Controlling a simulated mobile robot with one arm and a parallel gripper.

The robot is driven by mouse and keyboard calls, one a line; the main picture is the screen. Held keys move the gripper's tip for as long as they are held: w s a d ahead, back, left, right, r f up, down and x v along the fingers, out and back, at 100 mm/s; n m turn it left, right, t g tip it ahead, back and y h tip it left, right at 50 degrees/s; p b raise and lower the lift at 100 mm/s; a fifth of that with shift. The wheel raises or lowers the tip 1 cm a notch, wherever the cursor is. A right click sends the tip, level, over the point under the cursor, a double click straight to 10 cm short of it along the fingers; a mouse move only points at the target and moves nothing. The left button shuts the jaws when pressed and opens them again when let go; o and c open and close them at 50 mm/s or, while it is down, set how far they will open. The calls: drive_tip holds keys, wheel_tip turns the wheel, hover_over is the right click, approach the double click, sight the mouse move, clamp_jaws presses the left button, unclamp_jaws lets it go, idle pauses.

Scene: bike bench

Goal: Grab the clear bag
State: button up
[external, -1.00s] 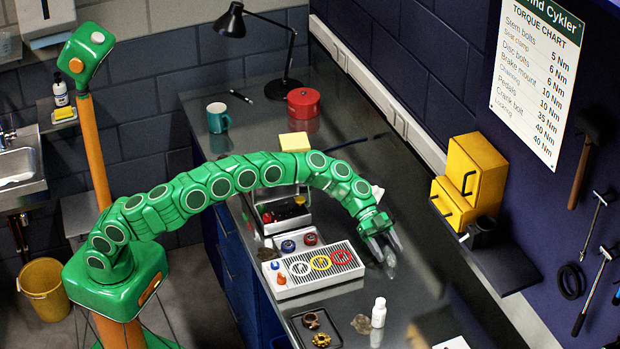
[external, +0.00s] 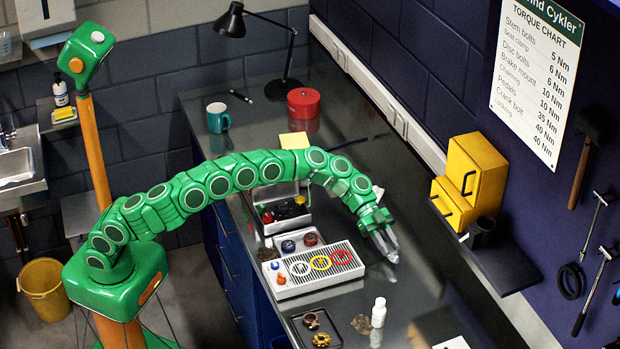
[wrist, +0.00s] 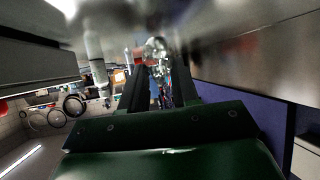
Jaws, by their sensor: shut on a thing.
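My gripper (external: 389,247) is low over the grey metal bench, to the right of the grated tray. Its fingers are closed together on the small clear bag (external: 392,257), which shows as a pale, see-through shape at the fingertips. In the wrist view the two dark fingers of my gripper (wrist: 158,88) reach forward, with a shiny clear shape, the bag (wrist: 155,48), at their tips. I cannot tell whether the bag still touches the bench.
A grey tray (external: 325,280) with coloured rings lies left of my gripper. A white bottle (external: 378,312) stands nearer the front, beside a small parts tray (external: 298,318). Yellow drawers (external: 470,180) stand at the right wall. The bench behind my gripper is mostly clear.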

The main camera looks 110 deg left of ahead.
drive_tip(key=shift+r, duration=0.9)
drive_tip(key=s+d+r, duration=0.5)
drive_tip(key=s+r, duration=0.4)
drive_tip(key=s, duration=0.4)
drive_tip(key=shift+d+r, duration=0.2)
drive_tip(key=shift+r, duration=0.05)
